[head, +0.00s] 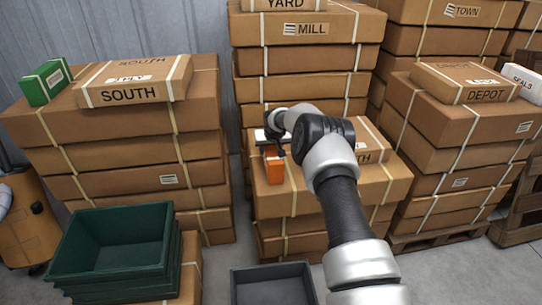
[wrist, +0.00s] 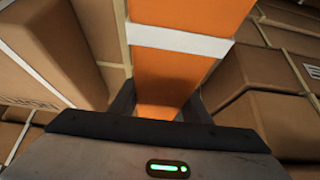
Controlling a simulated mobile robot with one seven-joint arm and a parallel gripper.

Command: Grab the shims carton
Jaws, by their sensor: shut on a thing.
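My gripper (head: 272,147) is over the middle stack of brown boxes and shut on a small orange carton (head: 275,171). In the wrist view the orange carton (wrist: 172,78) sits between the two dark fingers and has a white band across it. No word can be read on it, so I cannot confirm from its print that it is the shims carton. I cannot tell whether its lower end touches the box below. The wrist and fingers hide its upper part in the head view.
A green carton (head: 46,83) lies beside the SOUTH box (head: 132,80) on the left stack. A white SEALS carton (head: 523,82) is by the DEPOT box (head: 464,83). A green crate (head: 115,238) and a grey bin (head: 272,284) stand in front. Tall stacks rise behind my gripper.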

